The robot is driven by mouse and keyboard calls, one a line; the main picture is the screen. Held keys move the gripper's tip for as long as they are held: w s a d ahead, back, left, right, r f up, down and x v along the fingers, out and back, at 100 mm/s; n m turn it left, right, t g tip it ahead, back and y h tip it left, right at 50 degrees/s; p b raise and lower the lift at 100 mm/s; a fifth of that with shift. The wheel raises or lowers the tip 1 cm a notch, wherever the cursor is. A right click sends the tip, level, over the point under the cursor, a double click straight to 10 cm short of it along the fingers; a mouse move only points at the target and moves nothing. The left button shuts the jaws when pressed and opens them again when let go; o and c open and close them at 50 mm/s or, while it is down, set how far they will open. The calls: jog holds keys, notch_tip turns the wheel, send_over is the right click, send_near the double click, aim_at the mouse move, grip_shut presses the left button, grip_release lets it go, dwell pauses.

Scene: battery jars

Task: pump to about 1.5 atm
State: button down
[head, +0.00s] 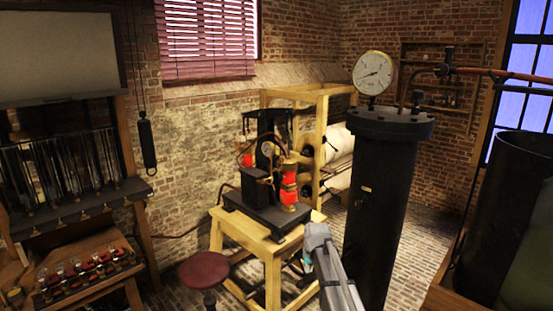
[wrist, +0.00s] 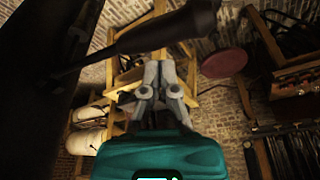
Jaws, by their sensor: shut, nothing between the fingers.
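A round white pressure gauge (head: 373,72) stands on top of a tall black cylinder (head: 375,200) in the head view. Its dark needle shows, but the scale is too small to read. My gripper (wrist: 161,68) is shut and empty in the wrist view, its two grey fingers together. A dark, tapered bar (wrist: 140,42) crosses the wrist view beyond the fingertips, thick at upper right. It may be a pump handle; I cannot tell whether the fingers touch it.
A wooden stand (head: 272,245) holds an apparatus with red coils (head: 289,190). A red-topped stool (head: 204,271) stands in front of it and shows in the wrist view (wrist: 224,63). A large dark vessel (head: 505,215) is at right. A bench with jars (head: 85,275) is at left.

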jog(key=shift+f, duration=0.15)
notch_tip(320, 180, down, 15)
jog(key=b, duration=1.5)
notch_tip(320, 180, up, 16)
jog(key=p, duration=1.5)
jog(key=shift+f, duration=0.25)
jog(key=shift+f, duration=0.25)
notch_tip(320, 180, down, 15)
jog(key=b, duration=1.5)
notch_tip(320, 180, up, 16)
jog(key=p, duration=1.5)
jog(key=shift+f, duration=0.25)
jog(key=shift+f, duration=0.1)
